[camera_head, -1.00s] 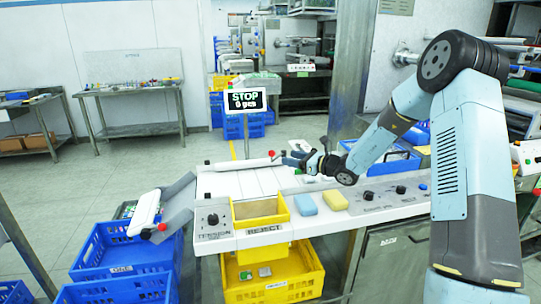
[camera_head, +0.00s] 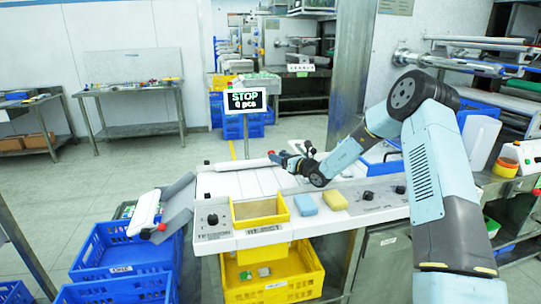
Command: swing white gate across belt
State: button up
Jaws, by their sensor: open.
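The white gate (camera_head: 240,164) is a long white bar lying along the far edge of the belt, with a small red knob at its right end. The belt (camera_head: 236,184) is a pale, slatted white surface in front of it. My gripper (camera_head: 278,160) is open at the gate's right end, close to the red knob. I cannot tell whether the fingers touch the knob or the bar. A second white piece with a red knob (camera_head: 146,212) lies by the grey chute at the left.
Black knobs are on the grey panel to the right. A STOP sign (camera_head: 245,101) stands behind the belt. Blue crates (camera_head: 125,252) stand at lower left.

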jog(key=shift+x, duration=2.3)
jog(key=shift+c, duration=0.3)
